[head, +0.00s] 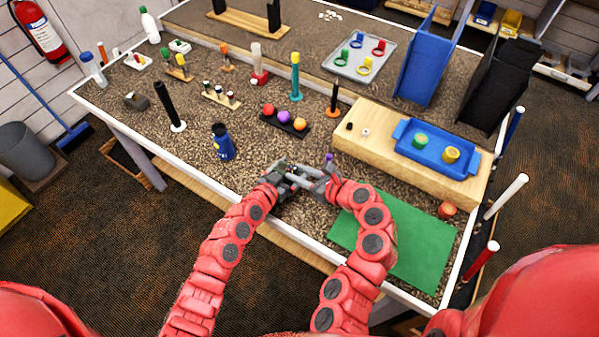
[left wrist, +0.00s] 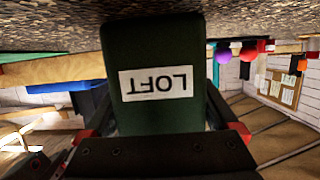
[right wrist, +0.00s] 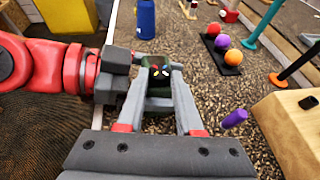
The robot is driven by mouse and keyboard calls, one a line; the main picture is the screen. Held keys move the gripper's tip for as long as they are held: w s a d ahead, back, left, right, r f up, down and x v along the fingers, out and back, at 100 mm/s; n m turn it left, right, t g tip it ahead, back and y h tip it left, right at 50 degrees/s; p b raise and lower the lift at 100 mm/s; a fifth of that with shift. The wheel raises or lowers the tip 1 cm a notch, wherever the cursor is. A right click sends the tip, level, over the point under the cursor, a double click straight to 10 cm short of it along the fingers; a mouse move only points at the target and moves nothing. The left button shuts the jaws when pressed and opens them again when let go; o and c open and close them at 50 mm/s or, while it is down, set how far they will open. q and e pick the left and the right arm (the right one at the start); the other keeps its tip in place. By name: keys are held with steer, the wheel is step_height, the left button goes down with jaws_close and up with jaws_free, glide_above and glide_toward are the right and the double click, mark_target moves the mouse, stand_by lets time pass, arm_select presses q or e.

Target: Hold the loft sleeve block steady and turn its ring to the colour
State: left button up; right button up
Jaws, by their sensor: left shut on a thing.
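The loft sleeve block (left wrist: 155,45) is dark green with a white LOFT label, which shows upside down in the left wrist view. My left gripper (head: 282,172) is shut on it, one finger on each side. In the right wrist view, the block's dark top (right wrist: 158,72) shows small coloured marks; I cannot clearly make out the ring or its set colour. My right gripper (right wrist: 158,82) is open, its fingers apart on either side of the block's top. I cannot tell whether they touch it. In the head view, the grippers mostly hide the block.
A blue bottle (head: 222,142) is at the left, and a black tray (head: 286,122) of coloured balls lies behind. A wooden platform (head: 400,158) and a green mat (head: 425,240) lie to the right.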

jaws_close()
steer(key=shift+w+d, duration=0.1)
steer(key=shift+w+d+n+g+y, duration=0.1)
steer(key=shift+w+n+g+y, duration=0.4)
steer(key=shift+n+g, duration=0.95)
steer(key=shift+w+n+g+y, duration=0.15)
steer(key=shift+n+g+y, duration=0.7)
steer(key=shift+n+g, duration=0.65)
steer(key=shift+w+d+n+g+y, duration=0.1)
steer(key=shift+w+n+g+y, duration=0.4)
steer(key=shift+n+g, duration=0.95)
steer(key=n+g, duration=0.1)
steer(key=s+f+n+g, duration=0.1)
steer(key=shift+s+a+f+g, duration=0.2)
steer(key=shift+s+g, duration=0.1)
steer(key=shift+g, duration=0.1)
steer(key=shift+w+d+r, duration=0.35)
steer(key=shift+w+r, duration=0.2)
steer(key=shift+w, duration=0.05)
